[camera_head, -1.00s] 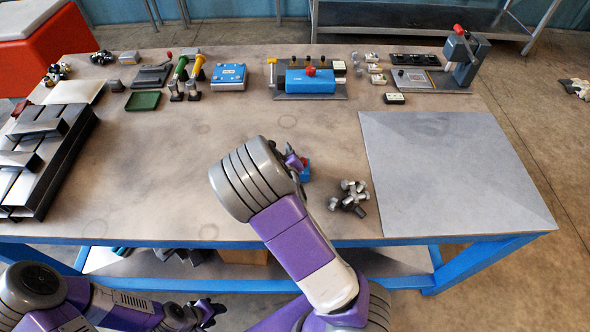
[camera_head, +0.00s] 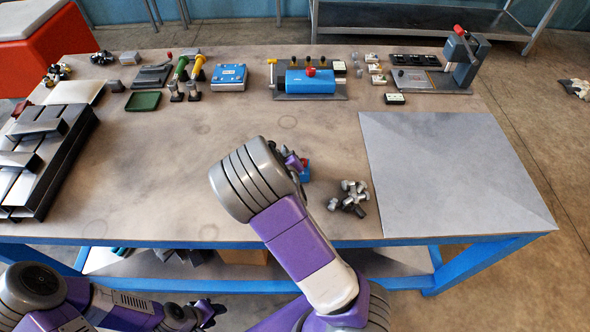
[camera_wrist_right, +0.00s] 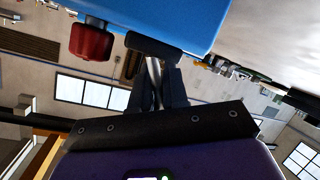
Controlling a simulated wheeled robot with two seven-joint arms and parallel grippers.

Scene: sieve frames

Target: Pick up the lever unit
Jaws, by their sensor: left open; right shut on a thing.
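The lever unit (camera_head: 306,174), a small blue body with a red part, is mostly hidden behind my right arm in the head view, near the table's front middle. In the right wrist view its blue face (camera_wrist_right: 205,22), a red knob (camera_wrist_right: 91,40) and a dark bar (camera_wrist_right: 153,46) fill the top. My right gripper (camera_head: 293,160) is shut on it; in the wrist view the fingers (camera_wrist_right: 156,82) meet at a metal stem below the dark bar. Whether the unit touches the table is hidden. My left gripper (camera_head: 212,312) is open and empty, low in front of the table.
Several bolts (camera_head: 350,196) lie in a cluster just right of the lever unit. A grey sheet (camera_head: 450,170) covers the table's right. A blue unit on a plate (camera_head: 310,84) and other parts line the back. The table's middle is clear.

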